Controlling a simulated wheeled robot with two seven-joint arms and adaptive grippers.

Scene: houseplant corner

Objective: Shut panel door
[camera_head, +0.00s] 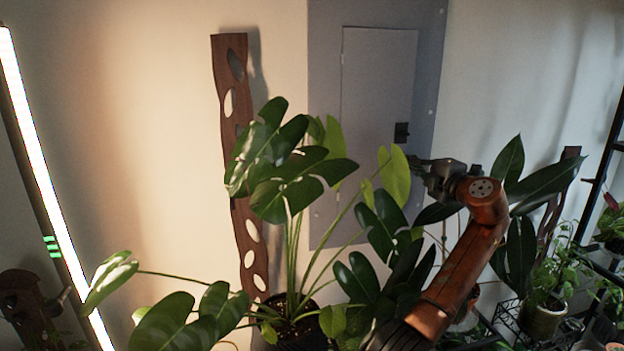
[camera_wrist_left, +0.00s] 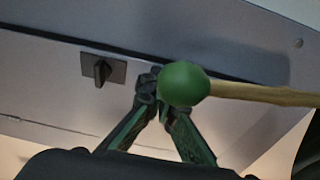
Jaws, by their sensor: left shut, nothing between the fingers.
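The panel door (camera_head: 375,85) is a pale grey leaf in a larger grey wall panel (camera_head: 325,130). It looks nearly flush in the head view; in the left wrist view a dark band runs along the edge of the door (camera_wrist_left: 45,75). A small black latch (camera_head: 402,132) sits near its right edge; the left wrist view also shows this latch (camera_wrist_left: 103,70). My left gripper (camera_head: 416,165) is shut and empty, just below and right of the latch. Its fingertips (camera_wrist_left: 152,80) overlap the door; I cannot tell whether they touch it. My right gripper is not in view.
A green ball (camera_wrist_left: 184,83) on a pale stick overlaps my left fingers in the wrist view. Large leaves of a potted plant (camera_head: 290,170) cover the panel's lower part. More plants (camera_head: 545,280) stand right. A bright light bar (camera_head: 45,180) leans left.

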